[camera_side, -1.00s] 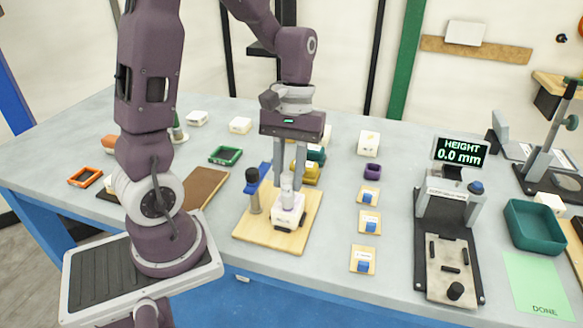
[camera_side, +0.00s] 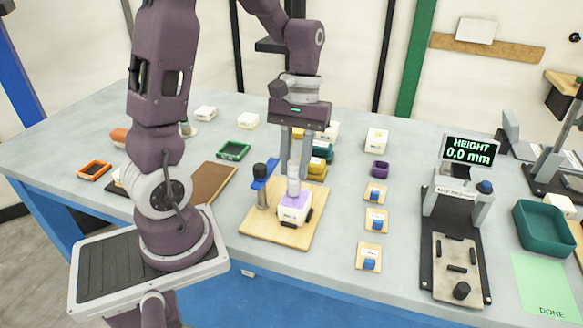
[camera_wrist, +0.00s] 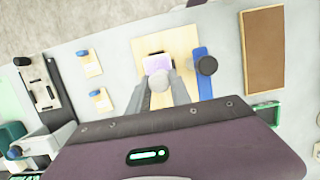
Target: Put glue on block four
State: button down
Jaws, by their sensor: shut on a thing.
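My gripper (camera_side: 294,174) is shut on a small whitish glue bottle (camera_side: 293,188), held upright over a white block (camera_side: 292,213). The block sits in dark stops on a light wooden board (camera_side: 262,232). A purple layer shows on the block's top in the side view, and purple shows on the block (camera_wrist: 158,64) in the wrist view too. The bottle's lower end is close above the top; I cannot tell whether it touches. My gripper's fingers flank the bottle (camera_wrist: 159,83) in the wrist view. I cannot read a number on the block.
A blue clamp with a black knob (camera_side: 260,171) stands on the board, left of the block. Small wooden cards with blue clips (camera_side: 376,220) lie to the right. The height gauge (camera_side: 457,240) reads 0.0 mm. A teal tray (camera_side: 546,245) and a green DONE mat (camera_side: 543,288) lie far right.

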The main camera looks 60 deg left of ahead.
jog(key=shift+s+d+f, duration=0.2)
jog(key=shift+s+d, duration=1.3)
notch_tip(320, 180, up, 7)
dwell(0.8)
